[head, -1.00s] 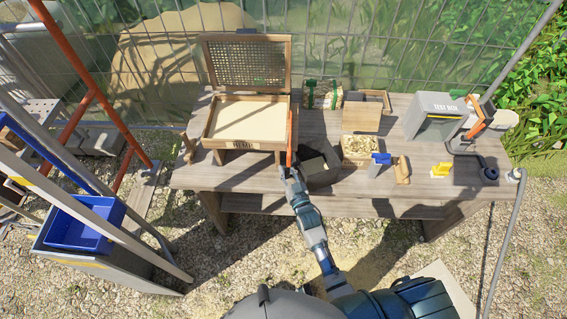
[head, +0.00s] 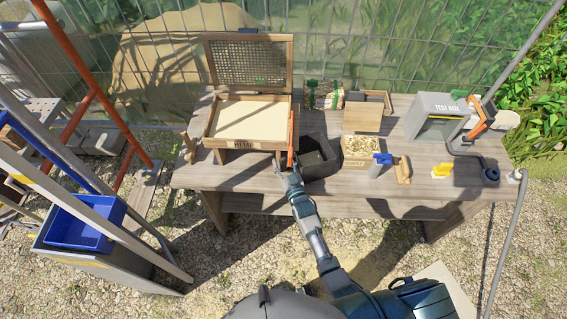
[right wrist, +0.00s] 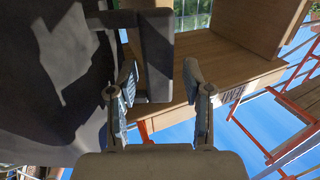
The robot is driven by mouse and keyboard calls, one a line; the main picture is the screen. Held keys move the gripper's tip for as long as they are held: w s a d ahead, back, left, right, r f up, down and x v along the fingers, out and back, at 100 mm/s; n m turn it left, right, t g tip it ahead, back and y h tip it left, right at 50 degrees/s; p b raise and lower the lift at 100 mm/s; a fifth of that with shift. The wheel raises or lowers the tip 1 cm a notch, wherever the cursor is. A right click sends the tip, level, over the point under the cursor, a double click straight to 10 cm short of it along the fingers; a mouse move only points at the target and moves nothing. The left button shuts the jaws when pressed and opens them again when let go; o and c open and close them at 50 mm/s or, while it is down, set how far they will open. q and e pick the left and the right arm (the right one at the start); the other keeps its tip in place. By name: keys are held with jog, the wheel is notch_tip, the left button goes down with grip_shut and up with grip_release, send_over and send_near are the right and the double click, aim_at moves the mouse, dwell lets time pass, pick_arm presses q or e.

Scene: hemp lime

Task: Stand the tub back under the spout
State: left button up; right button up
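The tub (head: 322,170) is a dark grey open box, standing upright on the bench just right of the hemp box's front corner. Its shaded interior shows from above. In the right wrist view its dark wall (right wrist: 50,80) fills the left side. My right gripper (head: 288,168) is at the tub's left front side, below an orange upright piece (head: 293,130) on the hemp box (head: 238,142). No spout shows clearly. My left gripper is out of view.
A grey test box (head: 436,118) is farther right. A blue bin (head: 78,230) is at left. Bare bench lies in front.

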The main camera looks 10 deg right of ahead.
jog(key=shift+a+r, duration=0.1)
jog(key=shift+r, duration=0.05)
jog(key=s+d, duration=0.1)
jog(key=s, duration=1.1)
jog(key=shift+d, duration=0.25)
